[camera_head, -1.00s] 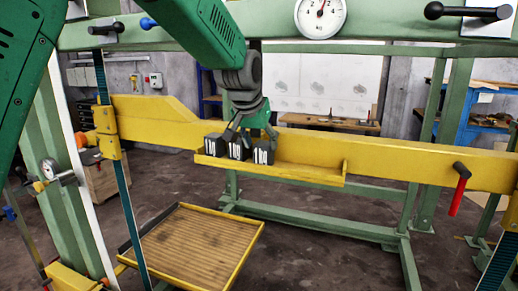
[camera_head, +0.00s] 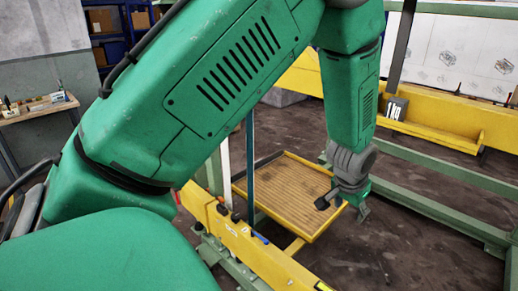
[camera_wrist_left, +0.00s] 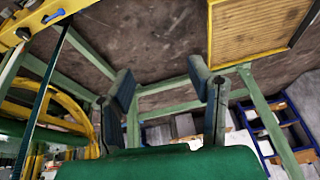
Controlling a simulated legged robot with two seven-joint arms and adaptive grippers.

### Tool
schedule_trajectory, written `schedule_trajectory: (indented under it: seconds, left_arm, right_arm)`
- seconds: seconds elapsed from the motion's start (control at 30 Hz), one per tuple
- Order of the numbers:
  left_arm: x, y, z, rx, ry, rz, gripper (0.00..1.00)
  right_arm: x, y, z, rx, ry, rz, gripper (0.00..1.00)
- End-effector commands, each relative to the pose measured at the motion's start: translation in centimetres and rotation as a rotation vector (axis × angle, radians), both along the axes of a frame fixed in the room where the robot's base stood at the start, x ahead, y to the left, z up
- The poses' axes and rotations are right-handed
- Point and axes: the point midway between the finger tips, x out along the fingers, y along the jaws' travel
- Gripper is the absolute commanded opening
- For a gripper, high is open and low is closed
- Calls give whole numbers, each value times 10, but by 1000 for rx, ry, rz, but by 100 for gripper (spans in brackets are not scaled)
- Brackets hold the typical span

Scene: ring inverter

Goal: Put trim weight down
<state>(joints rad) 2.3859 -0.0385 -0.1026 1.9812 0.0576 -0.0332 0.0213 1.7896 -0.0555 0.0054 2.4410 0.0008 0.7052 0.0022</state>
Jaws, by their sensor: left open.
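Other weights are not visible there; my arm covers part of the ledge. My left gripper (camera_head: 357,205) hangs low by the right edge of the slatted tray (camera_head: 285,190), away from the weight. In the left wrist view, the fingers of my left gripper (camera_wrist_left: 163,88) are spread apart with nothing between them. The tray (camera_wrist_left: 255,32) shows at the upper right there. My right gripper is not in view.
Green frame rails (camera_head: 440,190) run along the floor right of the tray. A yellow beam (camera_head: 250,250) lies in front of the tray. A bench (camera_head: 40,108) with small items stands at the far left. My left arm hides much of the middle.

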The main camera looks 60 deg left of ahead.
Motion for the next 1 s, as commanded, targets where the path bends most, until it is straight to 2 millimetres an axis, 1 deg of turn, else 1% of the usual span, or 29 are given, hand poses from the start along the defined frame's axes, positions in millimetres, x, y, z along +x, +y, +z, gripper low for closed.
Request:
schedule_trajectory:
  seconds: [0.03, 0.07, 0.1, 0.17, 0.2, 0.27, 0.3, 0.4, 0.5, 0.57, 0.87, 0.97, 1.0]
  left_arm:
    - [-37, -10, -48, 3, 62, -24, 48]
    - [-57, -15, -71, 3, 85, -36, 48]
    - [-87, -21, -99, 1, 119, -53, 48]
    - [-133, -29, -133, -7, 166, -78, 48]
    - [-164, -34, -152, -13, 194, -94, 48]
    - [-207, -40, -173, -27, 234, -115, 48]
    - [-234, -43, -182, -36, 257, -125, 48]
    - [-284, -51, -195, -57, 298, -148, 48]
    - [-310, -53, -200, -71, 319, -159, 48]
    - [-317, -54, -201, -75, 324, -161, 48]
    - [-318, -59, -200, -70, 324, -163, 48]
    - [-317, -61, -205, -67, 323, -162, 48]
    - [-317, -61, -209, -67, 323, -162, 48]
  right_arm:
    - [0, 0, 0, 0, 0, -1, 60]
    - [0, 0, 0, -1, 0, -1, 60]
    - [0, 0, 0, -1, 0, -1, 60]
    - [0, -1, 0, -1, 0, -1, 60]
    - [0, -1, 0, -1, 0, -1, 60]
    - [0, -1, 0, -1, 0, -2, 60]
    - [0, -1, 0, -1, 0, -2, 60]
    - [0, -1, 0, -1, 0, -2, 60]
    - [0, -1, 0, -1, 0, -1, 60]
    - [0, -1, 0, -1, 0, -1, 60]
    - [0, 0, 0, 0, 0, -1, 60]
    - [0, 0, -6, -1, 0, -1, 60]
    - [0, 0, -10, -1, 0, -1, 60]
